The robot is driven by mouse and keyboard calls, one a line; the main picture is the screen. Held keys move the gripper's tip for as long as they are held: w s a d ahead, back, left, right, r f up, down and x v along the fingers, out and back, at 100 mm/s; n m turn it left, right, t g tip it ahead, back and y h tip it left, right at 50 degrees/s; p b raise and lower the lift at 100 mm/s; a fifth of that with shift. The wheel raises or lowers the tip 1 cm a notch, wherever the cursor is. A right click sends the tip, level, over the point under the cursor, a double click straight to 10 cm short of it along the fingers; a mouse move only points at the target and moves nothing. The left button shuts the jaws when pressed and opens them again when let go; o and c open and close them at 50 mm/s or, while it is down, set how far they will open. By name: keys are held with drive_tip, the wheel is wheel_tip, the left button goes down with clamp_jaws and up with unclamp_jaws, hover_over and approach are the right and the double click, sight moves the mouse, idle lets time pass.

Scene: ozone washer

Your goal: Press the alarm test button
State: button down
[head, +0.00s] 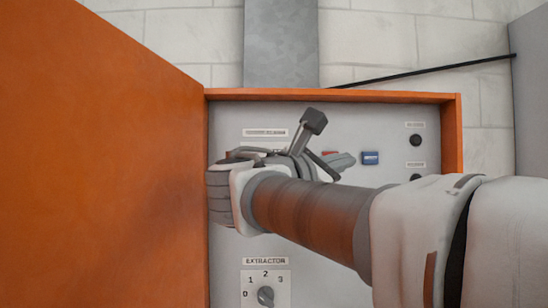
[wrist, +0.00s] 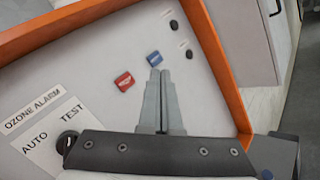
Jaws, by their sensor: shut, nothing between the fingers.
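The grey panel (head: 230,118) sits inside an orange cabinet. It carries a blue button (head: 370,158) and, to its left, a red button (head: 330,153) partly hidden by my gripper. Both show in the wrist view, the blue one (wrist: 154,58) and the red one (wrist: 124,81). A plate labelled OZONE ALARM (wrist: 48,125), with AUTO and TEST, has a dark knob (wrist: 67,140) partly hidden by my gripper's body. My gripper (head: 350,160) is shut and empty. In the wrist view its fingertips (wrist: 161,72) appear just below the blue button; contact cannot be told.
Two black knobs (head: 415,140) sit at the panel's right. An extractor dial (head: 265,296) is low on the panel. The orange door (head: 100,160) stands open at the left. The orange frame (head: 455,130) edges the panel. A black cable (head: 430,70) runs along the wall.

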drive_tip(key=shift+r, duration=0.1)
idle(0.3)
drive_tip(key=w+p, duration=0.3)
drive_tip(key=w, duration=0.5)
drive_tip(key=shift+w, duration=0.35)
drive_tip(key=shift+w, duration=0.1)
idle(1.7)
drive_tip(key=shift+w+p, duration=0.3)
drive_tip(key=shift+w, duration=0.05)
drive_tip(key=shift+w, duration=0.35)
idle(0.5)
idle(0.4)
drive_tip(key=shift+s, duration=0.8)
